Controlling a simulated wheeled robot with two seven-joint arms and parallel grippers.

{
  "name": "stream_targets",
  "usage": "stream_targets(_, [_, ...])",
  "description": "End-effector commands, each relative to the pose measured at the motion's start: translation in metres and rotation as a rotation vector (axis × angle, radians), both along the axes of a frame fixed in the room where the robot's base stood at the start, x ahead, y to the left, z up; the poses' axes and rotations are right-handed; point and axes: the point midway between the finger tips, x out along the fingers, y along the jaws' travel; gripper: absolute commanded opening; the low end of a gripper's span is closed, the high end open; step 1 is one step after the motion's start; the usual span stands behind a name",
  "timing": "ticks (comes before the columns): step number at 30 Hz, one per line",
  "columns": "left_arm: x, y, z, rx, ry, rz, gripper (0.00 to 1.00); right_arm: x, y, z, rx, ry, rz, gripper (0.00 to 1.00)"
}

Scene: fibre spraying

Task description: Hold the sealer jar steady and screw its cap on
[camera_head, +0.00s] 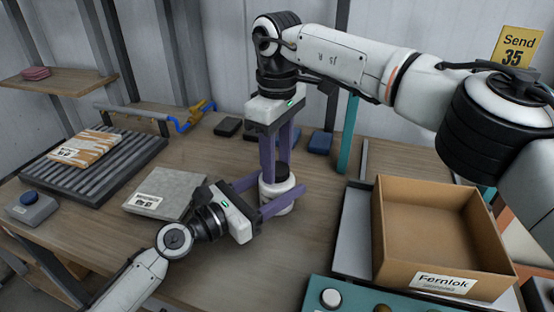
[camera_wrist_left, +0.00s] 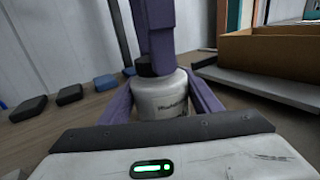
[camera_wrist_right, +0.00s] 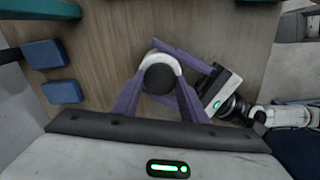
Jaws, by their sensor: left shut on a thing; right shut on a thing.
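The white sealer jar (camera_head: 279,195) stands upright on the table near the middle, and its label faces my left wrist view (camera_wrist_left: 160,98). My left gripper (camera_head: 277,196) comes in low from the left and is shut around the jar's body. The dark cap (camera_head: 283,172) sits on top of the jar; it also shows from above in the right wrist view (camera_wrist_right: 158,77). My right gripper (camera_head: 282,165) points straight down and is shut on the cap, with a finger on either side. Whether the cap's thread is engaged is hidden.
An open cardboard box (camera_head: 440,235) stands on a grey tray (camera_head: 352,235) at the right. A grey slab (camera_head: 165,193) lies left of the jar. A ribbed rack (camera_head: 95,170) carries a wrapped package (camera_head: 85,148). Several small dark and blue blocks (camera_head: 320,142) lie behind. A teal panel (camera_head: 375,298) is in front.

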Motion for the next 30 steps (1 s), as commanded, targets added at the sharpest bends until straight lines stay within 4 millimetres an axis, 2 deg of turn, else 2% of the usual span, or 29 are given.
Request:
stream_targets(1, [0.0,0.001,-0.002,0.002,0.003,0.001,0.0,0.0,0.0,0.0,0.0,0.001,0.001,0.19])
stream_targets(2, [0.0,0.001,-0.002,0.002,0.003,0.001,0.0,0.0,0.0,0.0,0.0,0.001,0.001,0.44])
stream_targets(4, [0.0,0.001,-0.002,0.002,0.003,0.001,0.0,0.0,0.0,0.0,0.0,0.001,0.002,0.56])
stream_targets(5, [0.0,0.001,-0.002,0.002,0.003,0.001,0.0,0.0,0.0,0.0,0.0,0.001,0.002,0.58])
stream_targets(14, [0.0,0.0,-0.002,0.002,0.002,0.001,0.0,0.0,0.0,0.001,0.0,0.0,0.003,0.58])
stream_targets(17, [0.0,0.0,-0.002,0.002,0.002,0.001,0.0,0.0,0.0,0.008,0.0,-0.001,0.003,0.58])
stream_targets(24, [0.0,0.0,-0.002,0.002,0.002,0.0,0.0,0.0,0.001,0.039,0.0,-0.002,0.002,0.58])
stream_targets(30, [0.0,0.0,-0.002,0.003,0.001,0.0,0.0,0.0,0.0,0.045,0.001,0.001,0.003,0.58])
